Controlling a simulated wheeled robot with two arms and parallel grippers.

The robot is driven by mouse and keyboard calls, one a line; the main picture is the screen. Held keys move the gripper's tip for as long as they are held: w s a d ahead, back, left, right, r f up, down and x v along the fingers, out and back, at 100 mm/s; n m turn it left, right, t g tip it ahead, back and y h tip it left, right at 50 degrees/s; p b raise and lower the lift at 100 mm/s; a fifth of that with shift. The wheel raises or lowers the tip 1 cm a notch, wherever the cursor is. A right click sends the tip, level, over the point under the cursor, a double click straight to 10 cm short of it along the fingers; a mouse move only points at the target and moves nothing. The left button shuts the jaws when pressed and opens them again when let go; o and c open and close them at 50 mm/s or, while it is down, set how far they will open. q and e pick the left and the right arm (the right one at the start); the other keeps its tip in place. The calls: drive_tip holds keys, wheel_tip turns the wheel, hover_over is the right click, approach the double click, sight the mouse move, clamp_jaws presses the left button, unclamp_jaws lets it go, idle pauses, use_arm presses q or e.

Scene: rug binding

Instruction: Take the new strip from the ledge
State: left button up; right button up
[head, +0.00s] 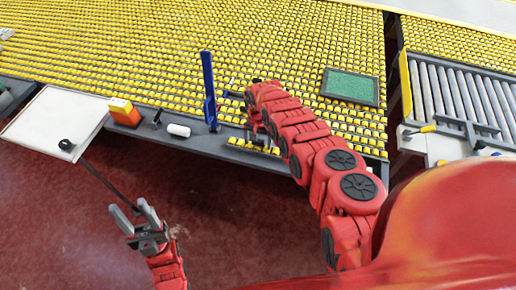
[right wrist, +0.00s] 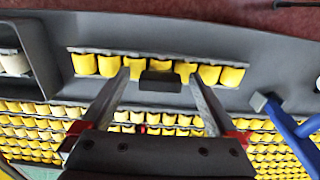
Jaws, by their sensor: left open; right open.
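The strip (head: 240,143), a short grey bar with a row of yellow rollers, lies on the grey ledge at the front edge of the yellow roller table. In the right wrist view the strip (right wrist: 110,66) runs across the upper middle, with a dark block (right wrist: 158,80) at its centre. My right gripper (right wrist: 158,88) is open, with one finger on each side of the dark block; I cannot tell whether they touch it. In the head view my arm partly hides this gripper. My left gripper (head: 132,210) is open and empty above the red floor.
A blue upright tool (head: 208,85) stands left of the strip and shows in the wrist view (right wrist: 292,130). A white cylinder (head: 179,130) and an orange-yellow block (head: 124,112) are further left. A green panel (head: 351,86) lies on the rollers. A conveyor (head: 465,92) stands right.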

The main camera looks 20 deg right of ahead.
clamp_jaws()
idle(0.3)
